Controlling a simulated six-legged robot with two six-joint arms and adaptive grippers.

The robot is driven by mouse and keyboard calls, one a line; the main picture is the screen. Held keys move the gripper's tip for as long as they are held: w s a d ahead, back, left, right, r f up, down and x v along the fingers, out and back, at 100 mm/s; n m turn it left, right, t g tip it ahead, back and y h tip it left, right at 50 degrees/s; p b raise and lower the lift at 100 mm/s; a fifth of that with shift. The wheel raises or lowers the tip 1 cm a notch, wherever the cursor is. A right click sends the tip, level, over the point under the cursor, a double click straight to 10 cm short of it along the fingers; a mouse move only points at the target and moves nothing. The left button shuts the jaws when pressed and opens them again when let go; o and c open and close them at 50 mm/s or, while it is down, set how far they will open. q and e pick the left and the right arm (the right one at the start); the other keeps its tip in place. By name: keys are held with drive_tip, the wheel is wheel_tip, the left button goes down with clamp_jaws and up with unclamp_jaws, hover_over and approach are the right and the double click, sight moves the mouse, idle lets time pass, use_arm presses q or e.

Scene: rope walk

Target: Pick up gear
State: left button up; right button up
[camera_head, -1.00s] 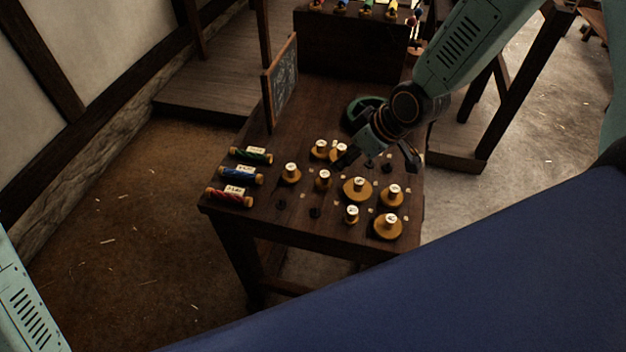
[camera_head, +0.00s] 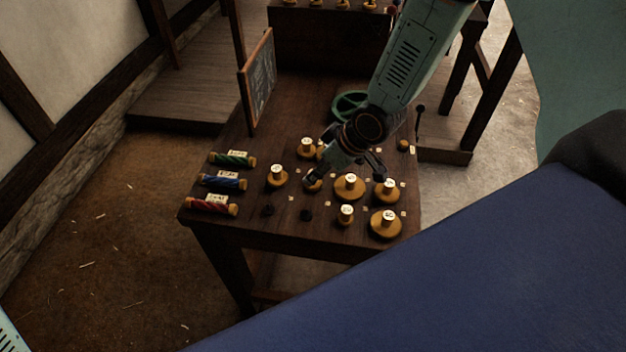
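Several yellow-brown gears with pale, marked hub tops stand on the dark table. They include a large middle gear (camera_head: 349,188), a front right gear (camera_head: 386,226), a right gear (camera_head: 386,192), a small front gear (camera_head: 346,215), a left gear (camera_head: 277,177) and a back gear (camera_head: 306,147). My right gripper (camera_head: 347,177) points down over the gears, open, with its fingers spread. Its left finger partly covers a small gear (camera_head: 313,184); I cannot tell whether they touch. The large middle gear shows between and below the fingers. My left gripper is out of view.
Green, blue and red spools (camera_head: 211,205) lie along the table's left edge. A slate board (camera_head: 257,80) stands at the back left, and a green wheel (camera_head: 350,104) lies behind my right gripper. Dark pegs (camera_head: 305,214) stand at the front.

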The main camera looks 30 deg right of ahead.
drive_tip(key=shift+w+a+f, duration=0.15)
drive_tip(key=shift+a+f, duration=0.15)
drive_tip(key=shift+f, duration=0.2)
drive_tip(key=shift+w+a+f, duration=0.1)
drive_tip(key=shift+a+f, duration=0.15)
drive_tip(key=shift+f, duration=0.2)
drive_tip(key=shift+w+f, duration=0.25)
drive_tip(key=shift+w+d+f, duration=0.1)
drive_tip(key=shift+w+f, duration=0.15)
drive_tip(key=shift+w, duration=0.05)
drive_tip(key=shift+s+r, duration=0.3)
drive_tip(key=c, duration=0.5)
drive_tip(key=shift+w+f, duration=0.2)
drive_tip(key=c, duration=0.4)
drive_tip(key=shift+s, duration=0.15)
clamp_jaws()
